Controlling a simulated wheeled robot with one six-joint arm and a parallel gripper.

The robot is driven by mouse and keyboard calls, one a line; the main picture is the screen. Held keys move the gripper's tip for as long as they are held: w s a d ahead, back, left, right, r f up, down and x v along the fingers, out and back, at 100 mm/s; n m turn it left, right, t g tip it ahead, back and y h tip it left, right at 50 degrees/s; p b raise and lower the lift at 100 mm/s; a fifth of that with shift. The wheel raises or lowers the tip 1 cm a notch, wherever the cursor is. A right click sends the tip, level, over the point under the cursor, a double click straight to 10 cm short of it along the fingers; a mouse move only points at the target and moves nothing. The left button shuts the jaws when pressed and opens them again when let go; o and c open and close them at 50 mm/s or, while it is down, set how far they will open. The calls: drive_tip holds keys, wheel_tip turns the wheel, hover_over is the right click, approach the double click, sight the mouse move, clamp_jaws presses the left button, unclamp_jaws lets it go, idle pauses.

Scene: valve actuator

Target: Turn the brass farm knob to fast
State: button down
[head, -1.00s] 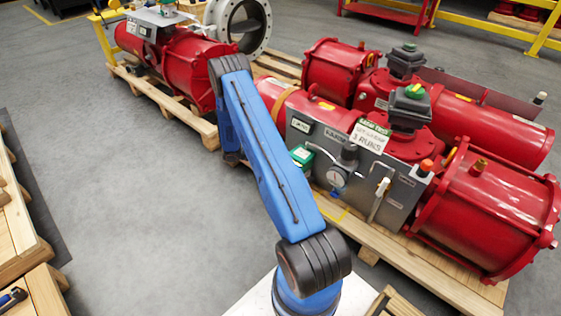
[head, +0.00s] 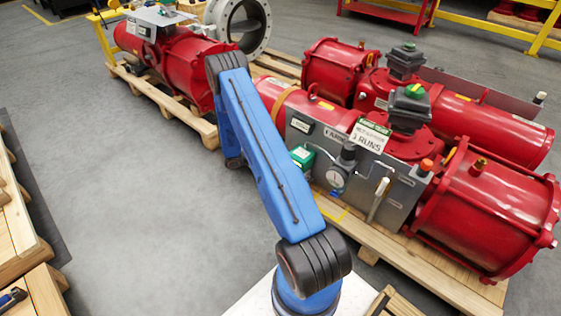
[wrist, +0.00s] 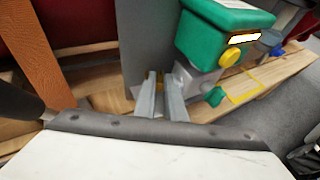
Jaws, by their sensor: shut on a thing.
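In the wrist view my gripper (wrist: 163,95) has its two grey fingers close together, beside the grey panel and below the green box (wrist: 225,32). A small piece of the brass knob (wrist: 159,82) shows between the fingers, and they are shut on it. Most of the knob is hidden, so its setting and any fast mark cannot be read. In the head view the grey panel (head: 398,205) is on the front red actuator, with the green box (head: 302,157) at its left part. My gripper and the knob are hidden behind my blue arm there.
A gauge (head: 335,178) and a white-handled lever (head: 378,200) are on the panel. A yellow round part (wrist: 229,57) sits on the green box, close right of my fingers. The wooden pallet (head: 390,250) lies below. Open grey floor (head: 140,200) is at the left.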

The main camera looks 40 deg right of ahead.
drive_tip(key=n+t, duration=0.1)
drive_tip(key=s+n+t+h, duration=0.1)
drive_tip(key=n+t, duration=0.2)
drive_tip(key=t, duration=0.1)
drive_tip(key=shift+s+a+n, duration=0.2)
drive_tip(key=shift+s+n, duration=0.1)
drive_tip(key=shift+n, duration=0.1)
drive_tip(key=shift+s+n+t, duration=0.25)
drive_tip(key=shift+n+t, duration=0.95)
drive_tip(key=shift+t, duration=0.5)
drive_tip(key=c, duration=1.8)
unclamp_jaws()
drive_tip(key=shift+w+g, duration=0.1)
drive_tip(key=shift+g, duration=0.3)
